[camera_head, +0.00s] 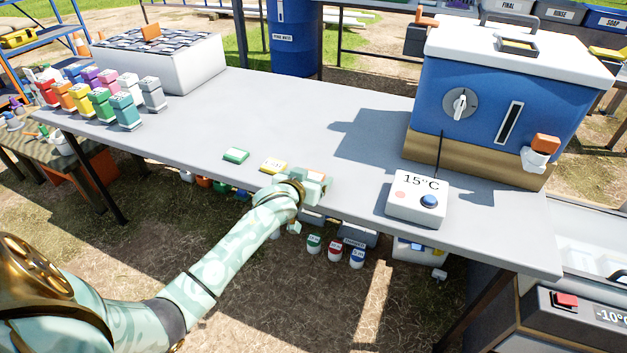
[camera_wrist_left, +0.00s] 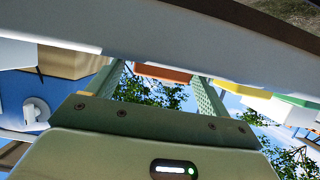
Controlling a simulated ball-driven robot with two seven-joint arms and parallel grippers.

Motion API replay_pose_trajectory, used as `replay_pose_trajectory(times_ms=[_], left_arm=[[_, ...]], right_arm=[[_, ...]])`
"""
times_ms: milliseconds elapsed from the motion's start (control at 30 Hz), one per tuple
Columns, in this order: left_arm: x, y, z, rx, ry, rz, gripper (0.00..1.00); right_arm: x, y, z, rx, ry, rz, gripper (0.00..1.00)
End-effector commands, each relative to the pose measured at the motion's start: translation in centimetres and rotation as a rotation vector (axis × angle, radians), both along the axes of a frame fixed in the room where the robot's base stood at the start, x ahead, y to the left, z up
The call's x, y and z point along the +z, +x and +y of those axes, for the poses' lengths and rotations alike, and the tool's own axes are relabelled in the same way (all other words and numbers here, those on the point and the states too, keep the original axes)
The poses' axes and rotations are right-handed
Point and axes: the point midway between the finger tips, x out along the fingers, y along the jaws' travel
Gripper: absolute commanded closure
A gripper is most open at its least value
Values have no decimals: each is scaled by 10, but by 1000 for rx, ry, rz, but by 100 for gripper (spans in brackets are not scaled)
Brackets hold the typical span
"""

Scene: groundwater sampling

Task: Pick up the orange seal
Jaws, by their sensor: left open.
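The orange seal (camera_wrist_left: 163,75) shows in the left wrist view as a flat orange strip at the table edge, between my two fingers. My left gripper (camera_wrist_left: 158,73) is open, with one finger to each side of it and gaps between. My right gripper is not in view.
Coloured bottles (camera_head: 103,100) and a white rack (camera_head: 165,65) stand at the left end. The middle of the grey table (camera_head: 270,115) is clear.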

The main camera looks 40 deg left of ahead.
Motion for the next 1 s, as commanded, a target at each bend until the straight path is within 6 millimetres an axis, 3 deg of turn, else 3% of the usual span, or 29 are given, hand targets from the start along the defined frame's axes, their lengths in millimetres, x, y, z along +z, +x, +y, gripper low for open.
replay_pose_trajectory(times_ms=[67, 233, 267, 667, 867, 1000], left_arm=[[1, 0, 0, 0, 0, -1, 20], [1, 0, 0, 0, 0, -1, 64], [1, 0, 0, 0, 0, -1, 68], [10, 0, 0, -1, 0, -4, 68], [44, 0, 0, 0, 0, -10, 68], [78, -19, -22, -1, -4, -12, 68]], right_arm=[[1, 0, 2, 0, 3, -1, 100], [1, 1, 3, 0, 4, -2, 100], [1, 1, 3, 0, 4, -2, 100], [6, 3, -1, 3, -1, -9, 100], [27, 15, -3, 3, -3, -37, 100], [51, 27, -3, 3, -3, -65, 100]])
